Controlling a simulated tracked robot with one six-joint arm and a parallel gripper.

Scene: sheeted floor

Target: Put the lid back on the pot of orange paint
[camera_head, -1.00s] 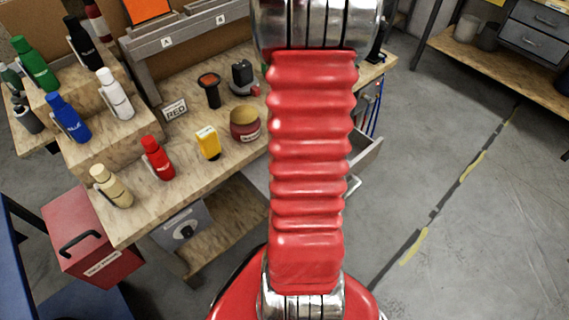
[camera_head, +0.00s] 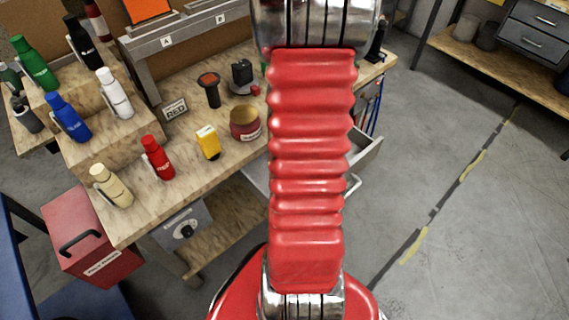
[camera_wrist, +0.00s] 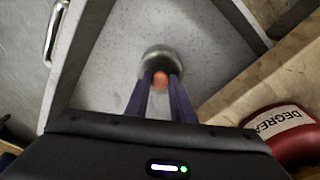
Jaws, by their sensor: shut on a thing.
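My gripper (camera_wrist: 161,82) shows in the wrist view with its dark fingers close together. They are shut on a small orange piece at the middle of a round grey thing (camera_wrist: 161,55), which looks like a lid with an orange knob. It is over the speckled grey floor of an open drawer (camera_wrist: 112,75); I cannot tell whether it touches that floor. My arm hides the gripper and this thing in the head view. I cannot make out a pot of orange paint in either view.
The drawer juts from the workbench (camera_head: 190,178), with a metal handle (camera_wrist: 55,35). Floor at right is clear.

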